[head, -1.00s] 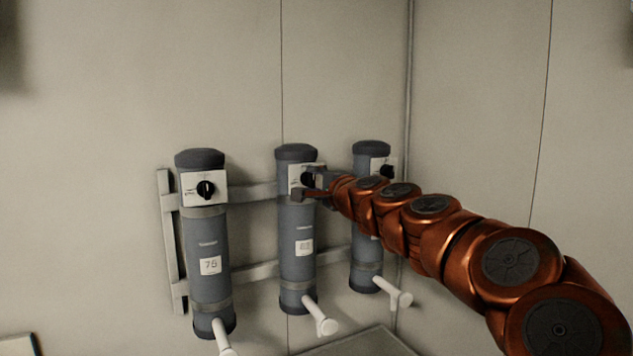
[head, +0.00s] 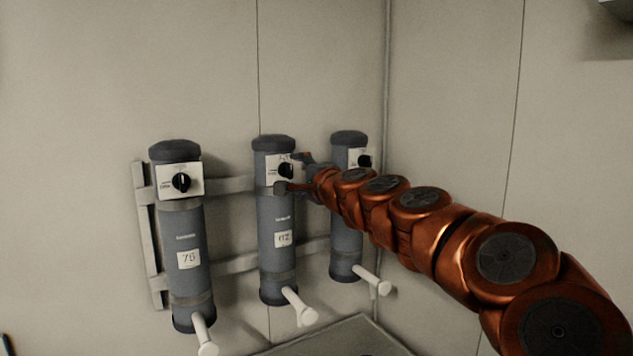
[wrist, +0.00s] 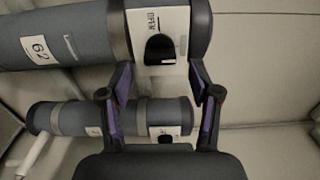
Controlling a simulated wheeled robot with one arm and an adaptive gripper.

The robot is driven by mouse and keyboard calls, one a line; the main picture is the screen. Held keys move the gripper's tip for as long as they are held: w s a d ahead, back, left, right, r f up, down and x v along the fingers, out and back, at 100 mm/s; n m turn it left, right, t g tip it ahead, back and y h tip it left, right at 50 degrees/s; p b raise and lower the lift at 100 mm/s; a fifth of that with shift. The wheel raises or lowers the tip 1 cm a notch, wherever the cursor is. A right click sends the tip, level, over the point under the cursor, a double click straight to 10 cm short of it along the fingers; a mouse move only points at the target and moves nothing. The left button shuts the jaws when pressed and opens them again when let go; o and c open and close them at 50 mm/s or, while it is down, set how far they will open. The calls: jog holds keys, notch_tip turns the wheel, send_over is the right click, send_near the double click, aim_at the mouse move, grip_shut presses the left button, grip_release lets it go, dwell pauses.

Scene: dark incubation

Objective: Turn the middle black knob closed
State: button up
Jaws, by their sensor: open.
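Three grey upright cylinders stand in a row on a wall rack, each with a black knob on a white plate near its top. The middle black knob (head: 286,170) is on the middle cylinder (head: 276,222), whose label reads 62 in the wrist view. There the middle knob (wrist: 160,48) shows beside the printed word OPEN. My gripper (head: 291,173) is open at this knob, one finger below it and one at its upper right. In the wrist view the knob lies between the lines of the two fingers; I cannot tell whether they touch it.
The left cylinder (head: 186,255) has its own black knob (head: 181,182). The right cylinder (head: 346,235), partly behind my arm, also has a knob (head: 365,161). White handles (head: 300,308) stick out below the cylinders. The rack rail (head: 230,185) runs behind them near the wall corner.

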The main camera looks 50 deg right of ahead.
jog(key=v, duration=0.9)
jog(key=shift+s, duration=0.3)
jog(key=shift+w+a, duration=0.1)
jog(key=shift+a, duration=0.15)
jog(key=w+a+f+n+g+y, duration=0.1)
jog(key=w+a+f+n+y, duration=0.25)
jog(key=a, duration=0.45)
jog(key=w+a+f+n+g+y, duration=0.1)
jog(key=w+a+f+n+y, duration=0.3)
jog(key=a, duration=0.4)
jog(key=s+a+f+n+g+y, duration=0.2)
jog(key=a+f+n+g, duration=0.3)
jog(key=a+f, duration=0.6)
jog(key=s+a+f+n+g, duration=0.6)
jog(key=s+a+f, duration=0.3)
jog(key=s+f, duration=0.25)
jog(key=s+d+f+n+g+h, duration=0.2)
jog(key=s+f+g, duration=0.3)
jog(key=s, duration=0.7)
jog(key=shift+s+d+f+n+g+h, duration=0.15)
jog(key=shift+s+f+n+g+h, duration=0.25)
jog(key=shift+f+n+h, duration=0.4)
